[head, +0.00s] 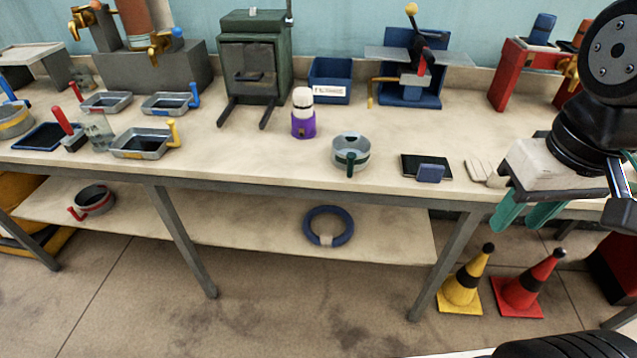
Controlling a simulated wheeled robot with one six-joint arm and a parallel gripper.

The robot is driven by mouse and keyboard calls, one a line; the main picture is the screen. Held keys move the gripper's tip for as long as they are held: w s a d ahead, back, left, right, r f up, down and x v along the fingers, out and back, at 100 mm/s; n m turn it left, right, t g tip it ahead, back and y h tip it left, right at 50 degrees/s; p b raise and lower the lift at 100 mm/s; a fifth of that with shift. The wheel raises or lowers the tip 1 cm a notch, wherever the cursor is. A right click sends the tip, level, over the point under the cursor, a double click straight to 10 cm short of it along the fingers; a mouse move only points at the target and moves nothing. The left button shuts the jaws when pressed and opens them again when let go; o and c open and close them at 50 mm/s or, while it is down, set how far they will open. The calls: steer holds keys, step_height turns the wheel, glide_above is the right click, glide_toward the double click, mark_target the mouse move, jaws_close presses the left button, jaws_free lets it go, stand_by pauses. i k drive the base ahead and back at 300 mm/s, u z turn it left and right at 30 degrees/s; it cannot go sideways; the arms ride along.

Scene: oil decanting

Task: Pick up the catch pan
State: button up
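Several pans could be the catch pan; I cannot tell which. Shallow rectangular metal pans stand on the left of the bench: one with a yellow handle (141,151), one with a blue handle (167,104), one with a red handle (106,103). A round grey pan with a green handle (352,148) stands at the middle front. A round pan with a red handle (97,200) sits on the lower shelf. My gripper (524,217) is at the right, its teal fingers pointing down, apart and empty, in front of the bench edge and far from the left pans.
A green furnace-like box (252,62), a blue bin (330,78) and a blue press (410,86) stand at the back. A purple bottle with a white top (303,115) is mid-bench. Yellow (467,280) and red (528,284) cones stand on the floor.

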mark_target(352, 150)
steer(key=u, duration=0.35)
steer(key=k, duration=0.85)
steer(key=u, duration=1.2)
steer(key=i, duration=1.55)
steer(key=z, duration=0.8)
steer(key=i, duration=0.75)
steer(key=z, duration=0.6)
